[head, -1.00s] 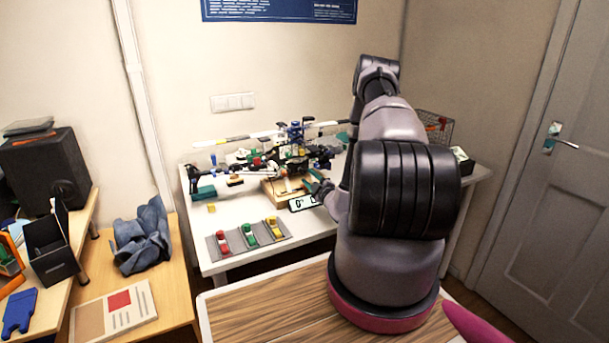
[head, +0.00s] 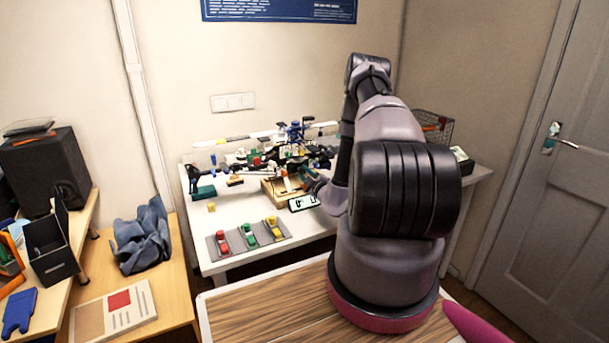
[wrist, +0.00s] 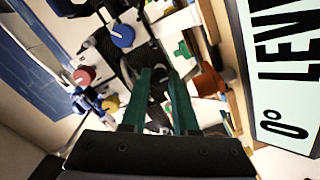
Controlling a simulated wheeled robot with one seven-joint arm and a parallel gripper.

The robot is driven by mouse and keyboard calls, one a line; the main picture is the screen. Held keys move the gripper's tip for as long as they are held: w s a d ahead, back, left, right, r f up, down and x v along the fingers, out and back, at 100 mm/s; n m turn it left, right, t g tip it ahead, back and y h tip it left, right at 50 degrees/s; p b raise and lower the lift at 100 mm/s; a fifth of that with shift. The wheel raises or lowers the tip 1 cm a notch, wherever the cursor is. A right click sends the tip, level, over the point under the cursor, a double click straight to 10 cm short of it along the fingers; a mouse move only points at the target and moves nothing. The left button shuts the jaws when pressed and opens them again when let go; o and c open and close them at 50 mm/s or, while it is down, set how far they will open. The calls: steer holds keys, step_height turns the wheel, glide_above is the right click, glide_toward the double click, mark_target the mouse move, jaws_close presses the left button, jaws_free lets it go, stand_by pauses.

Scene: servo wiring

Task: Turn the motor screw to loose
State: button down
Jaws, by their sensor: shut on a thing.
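My gripper (wrist: 161,78) has two dark green fingers close together, with a small dark part between their tips. This part seems to be the motor screw (wrist: 160,88), though the fingers hide most of it. In the head view my gripper (head: 309,176) is low at the right of a wooden block (head: 270,193) on the white table, partly covered by my arm. The screw cannot be made out there. Dark mechanism parts surround the fingertips in the wrist view.
A label plate reading "0° LEV" (wrist: 285,75) lies close on the right in the wrist view. Blue (wrist: 122,36), red (wrist: 85,77) and yellow (wrist: 110,103) knobs are at the left. A grey tray (head: 225,250) with coloured pieces stands at the table front.

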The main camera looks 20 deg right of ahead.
steer(key=n, duration=0.7)
steer(key=shift+n, duration=0.4)
steer(key=n, duration=0.4)
steer(key=shift+s+n, duration=0.1)
steer(key=shift+n, duration=1.9)
steer(key=c, duration=0.9)
jaws_free()
steer(key=shift+c, duration=0.2)
